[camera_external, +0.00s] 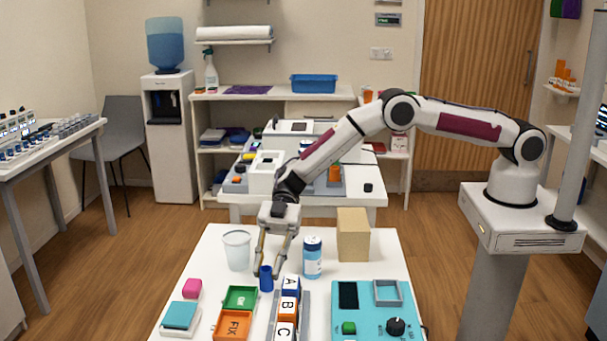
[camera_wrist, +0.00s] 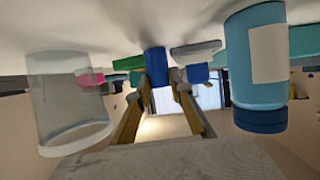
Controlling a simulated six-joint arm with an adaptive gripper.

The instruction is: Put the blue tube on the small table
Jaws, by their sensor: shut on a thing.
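The blue tube (camera_external: 266,281) stands upright at the white front table (camera_external: 203,262), near its middle. I cannot tell whether its base touches the tabletop. My gripper (camera_external: 267,270) points down and is shut on the tube. In the wrist view the tube (camera_wrist: 157,66) sits between my fingertips (camera_wrist: 160,75). A second white table (camera_external: 373,199) stands behind the front one; I cannot tell which is the small table.
Close to the tube are a clear cup (camera_external: 237,251), a blue-and-white bottle (camera_external: 312,258) and lettered blocks (camera_external: 288,305) in a rack. A cardboard-coloured box (camera_external: 353,235), green tray (camera_external: 240,298), orange tray (camera_external: 233,325) and teal panel (camera_external: 372,318) take up more room.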

